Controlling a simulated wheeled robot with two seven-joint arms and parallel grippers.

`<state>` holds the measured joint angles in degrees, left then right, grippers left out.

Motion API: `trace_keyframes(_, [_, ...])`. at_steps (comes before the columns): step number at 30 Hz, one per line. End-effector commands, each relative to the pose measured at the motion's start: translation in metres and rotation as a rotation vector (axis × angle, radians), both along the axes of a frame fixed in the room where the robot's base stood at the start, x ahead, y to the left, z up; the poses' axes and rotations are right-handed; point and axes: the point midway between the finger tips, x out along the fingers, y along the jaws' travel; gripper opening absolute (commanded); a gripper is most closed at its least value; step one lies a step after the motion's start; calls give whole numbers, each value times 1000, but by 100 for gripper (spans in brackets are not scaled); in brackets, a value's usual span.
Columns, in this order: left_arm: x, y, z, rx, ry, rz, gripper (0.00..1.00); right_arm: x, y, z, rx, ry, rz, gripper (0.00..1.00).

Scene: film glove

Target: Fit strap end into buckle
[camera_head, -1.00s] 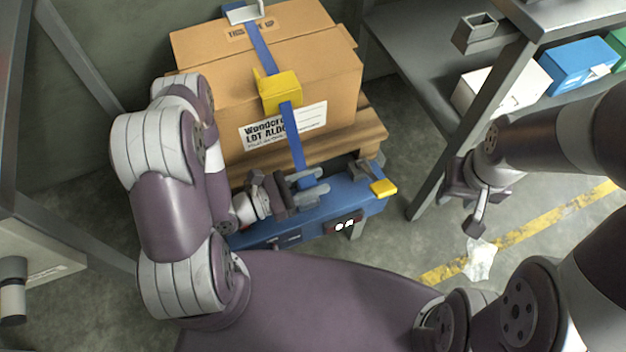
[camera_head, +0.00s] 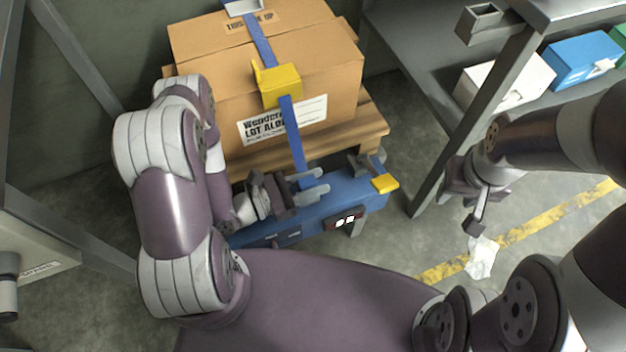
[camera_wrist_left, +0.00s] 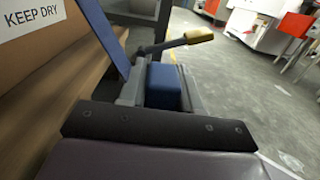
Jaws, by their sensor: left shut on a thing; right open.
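A blue strap (camera_head: 291,128) runs down the front of a cardboard box, through a yellow corner piece (camera_head: 281,86). Its lower end reaches my left gripper (camera_head: 317,184), which is shut on it above the blue bench. In the left wrist view a blue piece (camera_wrist_left: 163,86) sits between the grey fingers, and the strap (camera_wrist_left: 103,38) slopes in from upper left. A dark buckle (camera_head: 361,165) with a yellow-tipped lever (camera_head: 385,184) is on the bench's right end, just right of the left fingertips. My right gripper (camera_head: 472,207) is open and empty, far to the right.
The cardboard box (camera_head: 330,76) stands on a wooden pallet (camera_head: 372,124) behind the blue bench (camera_head: 300,222). A grey shelf (camera_head: 400,35) with white and blue bins stands at right.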

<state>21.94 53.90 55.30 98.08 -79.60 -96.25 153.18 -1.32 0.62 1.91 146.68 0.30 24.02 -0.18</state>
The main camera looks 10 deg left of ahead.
Motion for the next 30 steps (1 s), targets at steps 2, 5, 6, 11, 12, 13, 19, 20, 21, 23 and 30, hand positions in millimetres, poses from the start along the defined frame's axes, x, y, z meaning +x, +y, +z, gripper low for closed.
trace_keyframes(2, [0,0,-3,0,0,0,2,0,0,-2,0,0,0,43])
trace_keyframes(5, [0,0,-6,0,0,0,2,0,0,-4,0,0,0,43])
trace_keyframes(6, [0,0,-7,0,0,0,2,0,0,-5,0,0,0,43])
trace_keyframes(11, [0,0,-10,1,-1,0,2,0,0,-8,0,0,0,43])
trace_keyframes(12, [0,0,-11,1,-1,0,2,0,0,-9,0,0,0,43])
trace_keyframes(13, [0,0,-12,1,-1,0,2,0,0,-9,0,0,0,43])
trace_keyframes(19, [0,0,-12,1,-1,0,63,0,0,-8,0,0,0,43])
trace_keyframes(20, [0,0,-12,0,0,0,63,0,0,-8,0,0,0,43])
trace_keyframes(21, [0,0,-12,0,0,0,63,0,0,-8,0,0,0,43])
trace_keyframes(23, [0,0,-12,0,0,0,63,0,0,-8,0,0,0,43])
trace_keyframes(30, [0,0,5,0,0,0,63,0,0,3,0,0,0,43])
